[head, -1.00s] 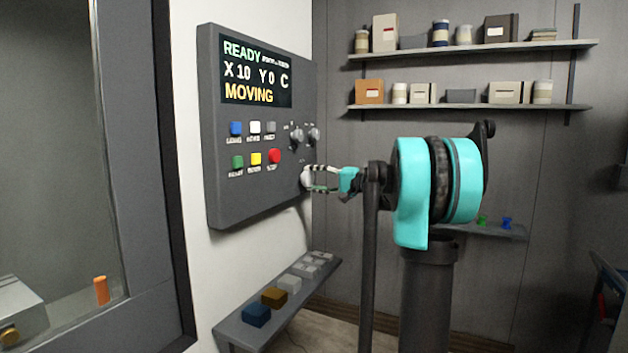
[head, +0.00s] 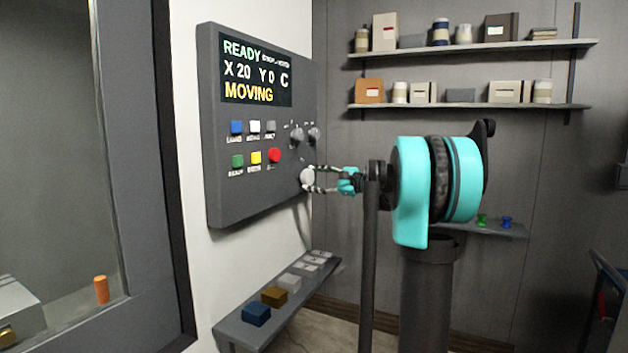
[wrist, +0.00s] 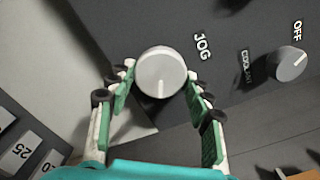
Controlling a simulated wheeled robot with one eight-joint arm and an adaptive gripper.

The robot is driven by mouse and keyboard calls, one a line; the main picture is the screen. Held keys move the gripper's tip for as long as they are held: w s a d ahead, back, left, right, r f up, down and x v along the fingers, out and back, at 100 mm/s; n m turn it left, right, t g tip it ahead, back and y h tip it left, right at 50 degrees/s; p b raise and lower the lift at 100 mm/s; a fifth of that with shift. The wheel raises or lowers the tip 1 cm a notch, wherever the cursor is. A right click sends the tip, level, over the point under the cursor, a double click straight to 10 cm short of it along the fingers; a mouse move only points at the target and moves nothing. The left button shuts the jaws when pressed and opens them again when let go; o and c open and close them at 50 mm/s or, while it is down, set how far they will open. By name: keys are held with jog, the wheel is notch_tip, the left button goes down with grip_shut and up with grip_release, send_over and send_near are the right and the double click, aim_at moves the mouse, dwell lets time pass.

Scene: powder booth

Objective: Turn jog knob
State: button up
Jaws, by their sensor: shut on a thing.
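The jog knob (head: 307,177) is a round light-grey dial low on the right of the dark grey control panel (head: 222,190). In the wrist view the jog knob (wrist: 161,72) shows face-on, with a pale pointer line toward the bottom of the picture and the word JOG beside it. My gripper (head: 314,178) reaches it from the right in the head view. In the wrist view my gripper (wrist: 160,80) has one green-padded finger on each side of the knob, shut on it. The panel screen (head: 257,72) reads READY, X 20, Y 0, C and MOVING.
A ledge with blocks (head: 230,327) runs below the panel.

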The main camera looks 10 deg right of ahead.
jog(key=shift+f+m, duration=0.1)
jog(key=shift+m, duration=1.1)
jog(key=o, duration=1.1)
jog(key=v, duration=1.2)
